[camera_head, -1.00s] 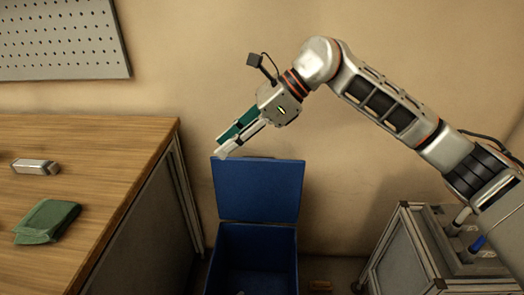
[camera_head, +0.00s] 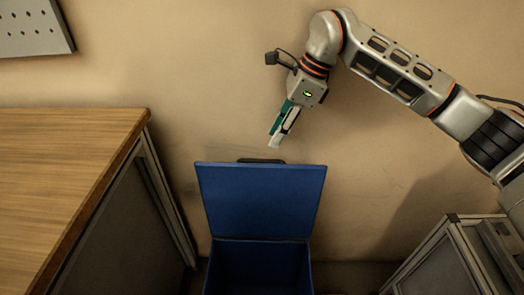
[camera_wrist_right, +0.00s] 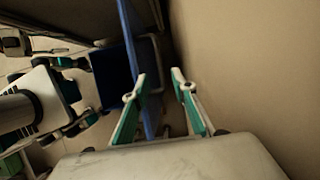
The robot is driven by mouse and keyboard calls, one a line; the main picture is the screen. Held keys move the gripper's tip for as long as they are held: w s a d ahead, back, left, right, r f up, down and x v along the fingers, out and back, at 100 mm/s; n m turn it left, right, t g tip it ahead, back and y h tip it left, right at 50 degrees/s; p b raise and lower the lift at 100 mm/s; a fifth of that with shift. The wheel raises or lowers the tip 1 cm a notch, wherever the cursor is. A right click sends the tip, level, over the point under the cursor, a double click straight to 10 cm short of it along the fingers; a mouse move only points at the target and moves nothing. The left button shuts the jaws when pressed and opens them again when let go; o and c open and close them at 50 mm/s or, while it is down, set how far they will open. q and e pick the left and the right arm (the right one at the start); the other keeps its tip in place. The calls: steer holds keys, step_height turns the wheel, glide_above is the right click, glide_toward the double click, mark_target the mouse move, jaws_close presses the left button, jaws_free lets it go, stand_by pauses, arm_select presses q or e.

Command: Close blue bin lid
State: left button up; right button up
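The blue bin (camera_head: 258,268) stands on the floor near the wall, open at the top. Its blue lid (camera_head: 262,200) is raised, leaning back towards the wall, with a dark handle (camera_head: 261,161) at its top edge. My right gripper (camera_head: 275,142) is above the lid's top edge, pointing down and slightly left, apart from it in the head view. In the right wrist view my right gripper (camera_wrist_right: 158,78) is open and empty; the lid (camera_wrist_right: 129,35) shows nearly edge-on, partly behind the left-hand finger.
A wooden table (camera_head: 60,180) stands left of the bin. A grey-framed cabinet (camera_head: 440,262) stands at the lower right. The wall (camera_head: 190,60) is close behind the lid. A grey pegboard (camera_head: 32,28) hangs at the upper left.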

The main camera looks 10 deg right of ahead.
steer(key=shift+a+f, duration=0.2)
steer(key=shift+f, duration=0.15)
steer(key=b+x, duration=0.2)
steer(key=x, duration=0.4)
steer(key=shift+a+f, duration=0.1)
steer(key=shift+f, duration=0.15)
arm_select(q)
steer(key=shift+w+d+r+t+h, duration=0.15)
steer(key=shift+w+d+r, duration=0.05)
steer(key=shift+d+r, duration=0.25)
steer(key=shift+w+d+r+t+h, duration=0.2)
steer(key=shift+d+r, duration=0.1)
steer(key=shift+d, duration=0.25)
arm_select(e)
jaws_close()
